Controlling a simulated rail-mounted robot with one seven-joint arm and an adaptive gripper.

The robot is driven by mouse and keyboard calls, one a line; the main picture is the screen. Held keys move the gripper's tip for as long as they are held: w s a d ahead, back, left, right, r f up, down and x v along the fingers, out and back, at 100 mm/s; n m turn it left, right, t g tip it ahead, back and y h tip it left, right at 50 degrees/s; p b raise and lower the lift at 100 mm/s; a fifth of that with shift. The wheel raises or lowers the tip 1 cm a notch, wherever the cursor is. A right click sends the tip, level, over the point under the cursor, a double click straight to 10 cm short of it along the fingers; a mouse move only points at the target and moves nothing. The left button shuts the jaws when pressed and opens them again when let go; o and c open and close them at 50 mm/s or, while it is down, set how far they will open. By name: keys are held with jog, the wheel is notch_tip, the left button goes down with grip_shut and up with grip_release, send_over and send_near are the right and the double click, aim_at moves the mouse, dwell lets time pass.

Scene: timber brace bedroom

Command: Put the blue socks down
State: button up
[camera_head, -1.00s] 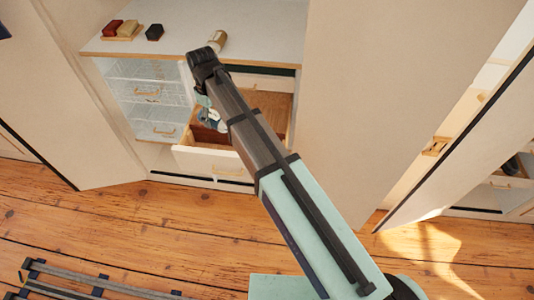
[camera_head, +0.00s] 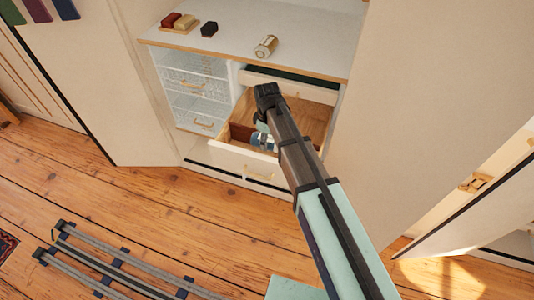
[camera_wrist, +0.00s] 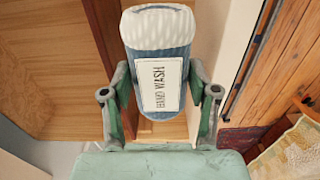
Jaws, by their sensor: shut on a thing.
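The blue socks (camera_wrist: 172,58) show in the wrist view as a blue bundle with a white ribbed top and a "HAND WASH" label. My gripper (camera_wrist: 160,92) is shut on the bundle, one finger at each side. In the head view my gripper (camera_head: 263,138) is over the open drawer, near its front. My arm partly hides it there, and the socks cannot be made out clearly. The wrist view shows drawer walls and a pale strip of drawer floor behind the bundle. I cannot tell whether the socks touch the drawer floor.
The open drawer (camera_head: 235,163) has a wooden inside with a reddish divider. A counter (camera_head: 325,45) above it holds a jar (camera_head: 266,46), a dark block (camera_head: 209,29) and a tray of coloured blocks (camera_head: 180,23). Wire baskets (camera_head: 195,75) stand left. Rails (camera_head: 110,265) lie on the floor.

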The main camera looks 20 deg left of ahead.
jog(key=shift+f+p, duration=1.05)
jog(key=shift+f, duration=4)
jog(key=shift+f, duration=0.2)
jog(key=o, duration=0.9)
jog(key=shift+r, duration=0.2)
notch_tip(320, 180, up, 12)
jog(key=b, duration=0.3)
jog(key=shift+b, duration=0.3)
